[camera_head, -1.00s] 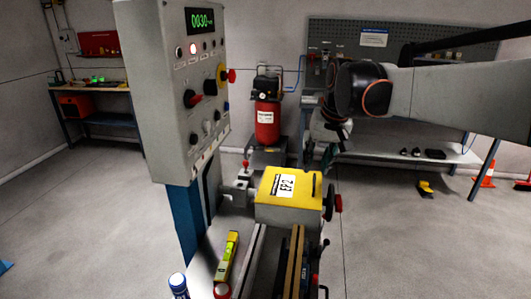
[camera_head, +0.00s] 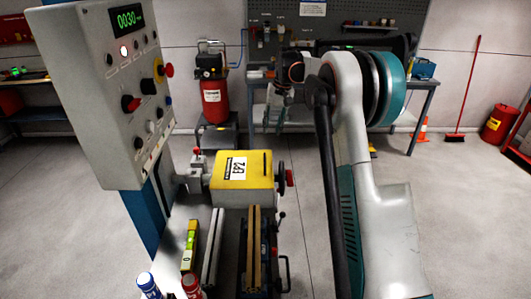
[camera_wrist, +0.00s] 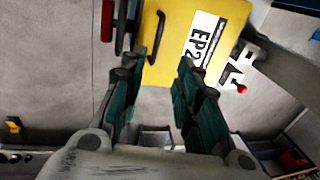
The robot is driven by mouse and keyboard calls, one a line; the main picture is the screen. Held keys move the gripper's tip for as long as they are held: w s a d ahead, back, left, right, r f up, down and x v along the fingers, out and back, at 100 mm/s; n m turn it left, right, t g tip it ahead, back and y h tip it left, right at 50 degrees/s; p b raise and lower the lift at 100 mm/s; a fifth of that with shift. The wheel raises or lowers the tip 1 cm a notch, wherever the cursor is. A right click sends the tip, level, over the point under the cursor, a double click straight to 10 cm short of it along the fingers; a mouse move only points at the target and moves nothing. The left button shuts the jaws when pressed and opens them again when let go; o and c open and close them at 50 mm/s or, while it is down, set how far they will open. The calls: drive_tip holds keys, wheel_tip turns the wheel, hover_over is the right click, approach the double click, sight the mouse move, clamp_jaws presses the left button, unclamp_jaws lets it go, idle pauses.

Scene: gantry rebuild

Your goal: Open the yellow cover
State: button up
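The yellow cover (camera_head: 242,170) with a white "EP2" label sits on the machine in the head view, lid down. In the wrist view the yellow cover (camera_wrist: 176,45) fills the upper middle. Contact cannot be told. In the head view my gripper (camera_head: 278,118) is small and dark, behind and above the cover.
A grey control panel (camera_head: 105,95) stands left of the cover. A handwheel with a red knob (camera_head: 284,178) is at its right. A yellow level (camera_head: 190,245) and two bottles, blue (camera_head: 149,285) and red (camera_head: 192,285), are in front. A red compressor (camera_head: 214,100) stands behind.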

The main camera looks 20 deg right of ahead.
drive_tip(key=b, duration=0.1)
approach(265, 159)
drive_tip(key=f, duration=0.2)
drive_tip(key=a+f, duration=0.1)
drive_tip(key=f, duration=0.4)
drive_tip(key=shift+w+a+f, duration=0.2)
drive_tip(key=shift+w+f, duration=0.15)
clamp_jaws()
